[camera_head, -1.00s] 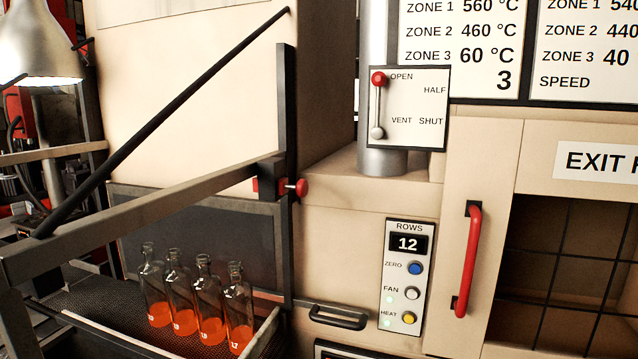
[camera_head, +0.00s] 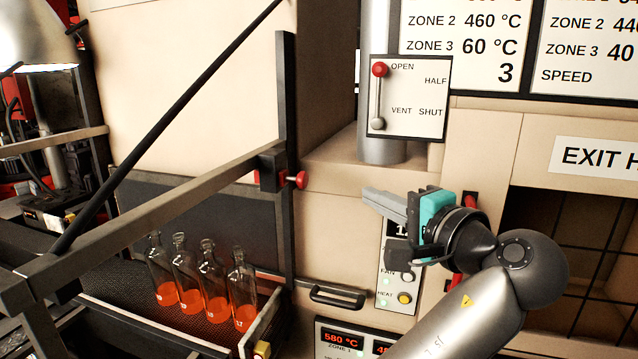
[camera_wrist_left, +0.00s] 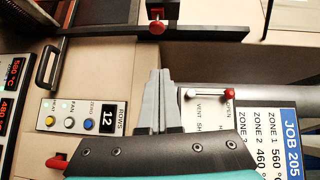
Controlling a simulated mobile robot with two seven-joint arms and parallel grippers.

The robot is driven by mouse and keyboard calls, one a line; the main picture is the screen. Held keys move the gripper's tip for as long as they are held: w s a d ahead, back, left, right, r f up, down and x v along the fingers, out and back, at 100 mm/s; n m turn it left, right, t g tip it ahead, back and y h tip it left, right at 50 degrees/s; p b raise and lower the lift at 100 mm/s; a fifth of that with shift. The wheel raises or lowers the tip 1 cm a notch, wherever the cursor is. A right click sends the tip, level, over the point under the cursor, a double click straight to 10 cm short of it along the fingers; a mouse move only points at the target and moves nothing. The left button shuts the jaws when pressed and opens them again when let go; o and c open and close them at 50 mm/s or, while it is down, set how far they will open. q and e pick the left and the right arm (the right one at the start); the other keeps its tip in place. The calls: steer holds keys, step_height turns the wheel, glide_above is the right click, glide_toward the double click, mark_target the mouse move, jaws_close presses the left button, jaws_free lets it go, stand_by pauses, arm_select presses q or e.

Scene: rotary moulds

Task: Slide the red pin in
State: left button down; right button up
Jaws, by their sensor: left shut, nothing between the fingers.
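The red pin (camera_head: 296,180) has a round red knob. It sticks out to the right of a dark bracket (camera_head: 272,170) where a grey bar meets a black upright post. A short length of its stem shows between knob and bracket. The pin also shows at the top of the left wrist view (camera_wrist_left: 157,27). My left gripper (camera_head: 370,195) is shut and empty, in front of the ROWS panel, to the right of the pin and apart from it. Its closed fingers (camera_wrist_left: 160,76) point toward the pin's side in the wrist view. My right gripper is not in view.
The ROWS panel (camera_head: 383,285) is partly hidden behind my gripper. A lever plate (camera_head: 420,98) with a red knob is above it. A black handle (camera_head: 337,297) is below the pin. Several bottles (camera_head: 210,290) with orange contents stand at lower left. A red door handle is behind my wrist.

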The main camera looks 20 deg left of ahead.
mark_target(298, 180)
arm_select(q)
steer(key=shift+w, duration=0.1)
steer(key=s+a+p+x, duration=0.1)
steer(key=x, duration=0.5)
steer(key=s+a+p+x, duration=0.1)
steer(key=x, duration=0.6)
steer(key=shift+f+p, duration=0.3)
steer(key=shift+p, duration=0.05)
steer(key=a+p, duration=0.1)
steer(key=a, duration=0.3)
steer(key=shift+r, duration=0.1)
steer(key=shift+d, duration=0.1)
